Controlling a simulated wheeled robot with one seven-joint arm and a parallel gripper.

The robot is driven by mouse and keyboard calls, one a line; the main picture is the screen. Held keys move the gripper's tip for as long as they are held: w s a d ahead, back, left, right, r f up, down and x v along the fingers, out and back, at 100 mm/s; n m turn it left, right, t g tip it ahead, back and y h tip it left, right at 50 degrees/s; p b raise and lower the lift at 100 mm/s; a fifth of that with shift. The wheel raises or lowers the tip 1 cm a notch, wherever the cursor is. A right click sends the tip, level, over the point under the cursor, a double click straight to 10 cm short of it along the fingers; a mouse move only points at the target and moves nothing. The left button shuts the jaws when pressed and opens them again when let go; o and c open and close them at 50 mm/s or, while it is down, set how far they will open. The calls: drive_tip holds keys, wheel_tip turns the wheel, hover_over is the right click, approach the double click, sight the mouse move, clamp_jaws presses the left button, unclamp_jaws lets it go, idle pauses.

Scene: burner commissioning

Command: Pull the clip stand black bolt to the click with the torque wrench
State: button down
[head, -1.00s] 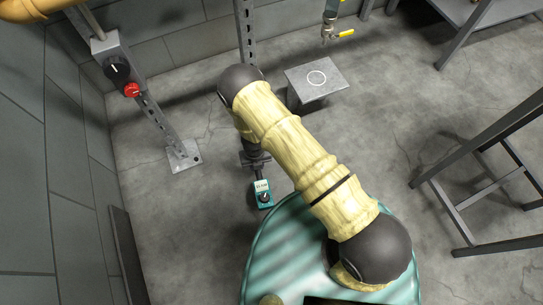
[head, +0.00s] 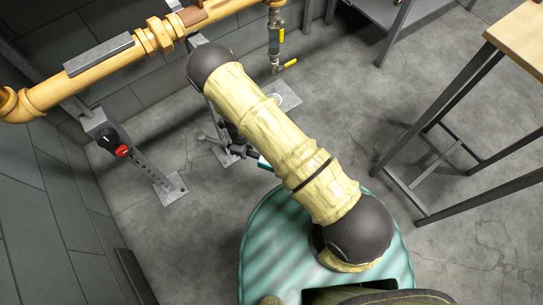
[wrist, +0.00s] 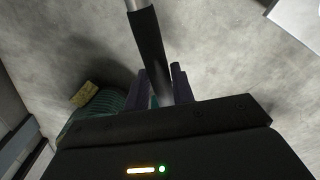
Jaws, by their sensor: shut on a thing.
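The black bolt (head: 107,139) shows as a black round head beside a red one (head: 122,151), near the top of a grey slotted post, seemingly the clip stand (head: 152,172). My gripper (head: 238,150) is low, to the right of that post and apart from it, partly hidden by my arm. In the wrist view my gripper (wrist: 163,72) is shut on a rod with a black sleeve and a bare metal shaft, seemingly the torque wrench (wrist: 149,42). Its far end is out of the wrist view. A teal piece (head: 263,162) shows beside the gripper in the head view.
A yellow pipe (head: 100,72) with clamps crosses above the post. A vertical valve line with a yellow handle (head: 289,64) hangs behind my arm. A wooden-topped table (head: 520,38) with grey legs stands at right. Bare floor (head: 335,120) lies between.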

drive_tip(key=w+d+r+n+p, duration=0.2)
drive_tip(key=d+r+n+p, duration=0.5)
drive_tip(key=r+p, duration=0.8)
drive_tip(key=w+d+r+n+p, duration=0.1)
drive_tip(key=d+r+n+p, duration=0.6)
drive_tip(key=r+p, duration=0.7)
drive_tip(key=w+d+r+n+p, duration=0.2)
drive_tip(key=d+r+n+p, duration=0.5)
drive_tip(key=r+p, duration=0.8)
wheel_tip(320, 180, up, 16)
drive_tip(key=shift+w+r+n+t+p, duration=0.1)
drive_tip(key=shift+w+n+t+p, duration=0.25)
drive_tip(key=shift+n, duration=0.55)
drive_tip(key=shift+d, duration=0.1)
drive_tip(key=shift+d, duration=0.1)
